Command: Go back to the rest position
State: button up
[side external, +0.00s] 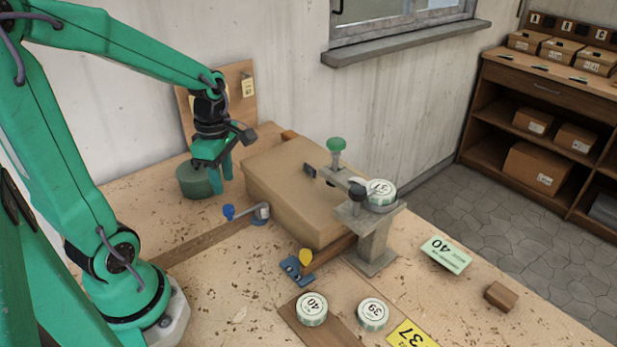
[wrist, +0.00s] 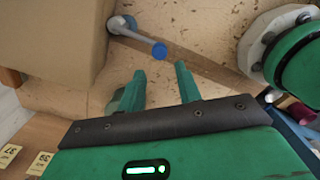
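My gripper (side external: 215,168) hangs fingers down at the back left of the bench, left of the big tan block. In the wrist view my gripper (wrist: 160,70) has its two fingers apart, with only bench surface seen between them. A dark green round pot (side external: 195,184) stands close beside the fingers in the side view; I cannot tell whether they touch. Part of it shows behind the left finger in the wrist view (wrist: 118,101).
The tan block (side external: 300,185) is flanked by a blue-knobbed lever (side external: 245,212), a yellow-knobbed clamp (side external: 303,262) and a metal stand (side external: 372,245) bearing a tin (side external: 381,192). A board (side external: 240,92) leans on the wall behind.

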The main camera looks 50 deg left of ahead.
jog(key=shift+r, duration=0.1)
dwell(0.3)
jog(key=s+d+r+m+t, duration=0.1)
jog(key=d+r+m, duration=0.4)
jog(key=m, duration=0.7)
jog(key=s+d+r+m+t, duration=0.2)
jog(key=d+r+m+t, duration=0.2)
jog(key=m, duration=0.9)
jog(key=shift+d+r+t, duration=0.3)
jog(key=shift+d+r, duration=0.15)
